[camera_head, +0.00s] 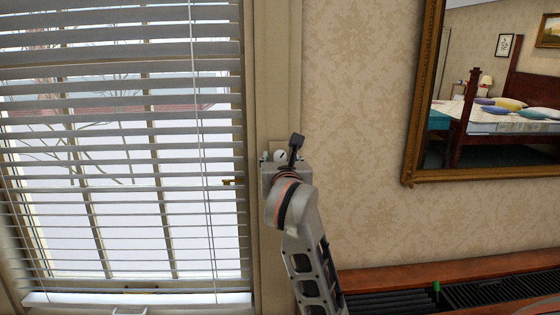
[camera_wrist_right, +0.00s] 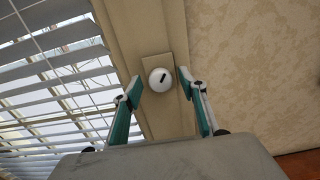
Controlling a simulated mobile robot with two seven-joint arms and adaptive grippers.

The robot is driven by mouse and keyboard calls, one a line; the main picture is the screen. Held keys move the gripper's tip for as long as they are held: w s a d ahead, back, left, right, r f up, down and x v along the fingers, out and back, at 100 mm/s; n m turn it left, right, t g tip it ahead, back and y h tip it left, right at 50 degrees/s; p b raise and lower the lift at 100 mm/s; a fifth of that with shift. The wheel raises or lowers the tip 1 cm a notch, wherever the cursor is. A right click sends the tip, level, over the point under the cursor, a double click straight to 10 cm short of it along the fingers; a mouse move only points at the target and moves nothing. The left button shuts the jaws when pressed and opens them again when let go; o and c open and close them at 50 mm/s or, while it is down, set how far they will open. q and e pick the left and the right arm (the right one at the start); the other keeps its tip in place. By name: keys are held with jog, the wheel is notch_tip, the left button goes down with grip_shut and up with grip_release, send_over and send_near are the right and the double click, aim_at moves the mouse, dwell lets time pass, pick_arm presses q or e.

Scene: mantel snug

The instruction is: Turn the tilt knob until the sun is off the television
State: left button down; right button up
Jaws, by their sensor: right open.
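The tilt knob is a round white knob (camera_wrist_right: 160,77) with a dark slot-like mark, set on a beige plate on the window frame. In the right wrist view it sits between the fingertips of my right gripper (camera_wrist_right: 159,86), which is open with a finger on each side. No contact with the knob shows. In the head view the knob (camera_head: 280,155) is partly hidden behind my right gripper (camera_head: 279,158). The white slatted blind (camera_head: 120,130) hangs over the window at left, its slats open. The television is not in view.
A gilt-framed mirror (camera_head: 409,150) hangs on the wall at right, reflecting a bed. Below it is a wooden ledge (camera_head: 390,277) with dark grilles and a small green item (camera_head: 436,286). The patterned wall (camera_head: 350,130) between window and mirror is clear.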

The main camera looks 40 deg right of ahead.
jog(key=c, duration=1.1)
jog(key=shift+m, duration=1)
jog(key=o, duration=1.1)
jog(key=v, duration=1.2)
jog(key=shift+d, duration=0.1)
